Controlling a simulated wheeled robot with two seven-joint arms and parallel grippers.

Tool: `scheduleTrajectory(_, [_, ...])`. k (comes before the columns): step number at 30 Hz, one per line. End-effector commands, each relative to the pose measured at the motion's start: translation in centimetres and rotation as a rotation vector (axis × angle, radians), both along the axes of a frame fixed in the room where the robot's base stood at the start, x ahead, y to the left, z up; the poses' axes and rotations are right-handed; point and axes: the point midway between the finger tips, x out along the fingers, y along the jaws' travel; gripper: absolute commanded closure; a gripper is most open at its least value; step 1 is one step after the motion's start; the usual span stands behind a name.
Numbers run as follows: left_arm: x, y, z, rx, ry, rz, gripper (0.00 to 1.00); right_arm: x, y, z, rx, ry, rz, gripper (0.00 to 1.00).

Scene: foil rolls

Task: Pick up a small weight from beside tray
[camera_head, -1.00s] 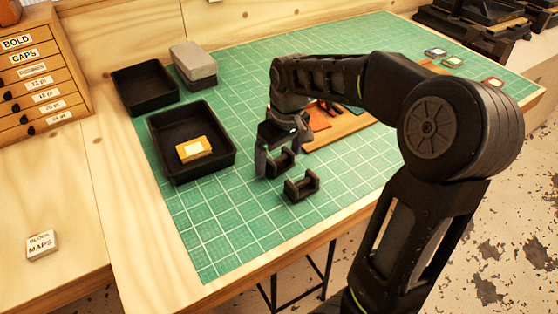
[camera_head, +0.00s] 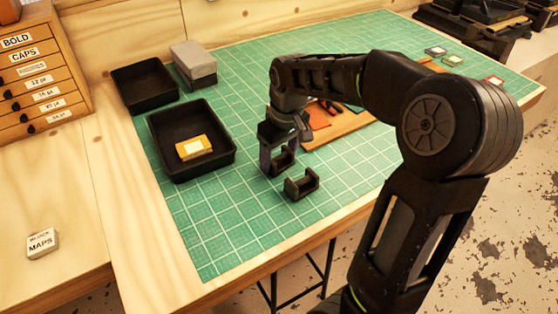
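Two small black U-shaped blocks, which look like the small weights, are on the green mat to the right of the front black tray (camera_head: 228,165). The nearer weight (camera_head: 302,185) stands free. My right gripper (camera_head: 277,158) points down over the farther weight (camera_head: 284,163), beside the tray. Its left finger is against that weight's left end, and the fingers look shut on it. The far finger is mostly hidden. The weight still appears to be on the mat. My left gripper is not in view.
A yellow block with a white label (camera_head: 194,147) lies in the front tray. A second black tray (camera_head: 146,86) and grey boxes (camera_head: 194,65) stand behind. A wooden board (camera_head: 345,126) with coloured pieces lies beyond my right arm. The mat's front is clear.

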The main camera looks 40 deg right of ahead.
Motion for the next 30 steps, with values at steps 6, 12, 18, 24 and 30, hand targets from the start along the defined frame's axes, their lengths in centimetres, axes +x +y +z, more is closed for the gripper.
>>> scheduleTrajectory(6, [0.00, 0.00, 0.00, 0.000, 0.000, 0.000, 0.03, 0.00, -0.01, 0.00, 0.000, 0.000, 0.000, 0.53])
scheduleTrajectory(12, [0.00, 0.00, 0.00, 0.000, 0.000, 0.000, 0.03, 0.00, -0.01, 0.00, 0.000, 0.000, 0.000, 0.69])
scheduleTrajectory(18, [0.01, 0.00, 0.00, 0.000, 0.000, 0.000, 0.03, 0.00, -0.01, 0.00, 0.000, 0.000, 0.000, 0.86])
scheduleTrajectory(24, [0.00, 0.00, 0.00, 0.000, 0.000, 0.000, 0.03, 0.00, 0.00, 0.00, 0.000, 0.000, 0.000, 1.00])
scheduleTrajectory(30, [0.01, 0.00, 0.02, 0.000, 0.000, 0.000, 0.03, 0.07, -0.02, 0.10, -0.001, -0.003, 0.000, 1.00])
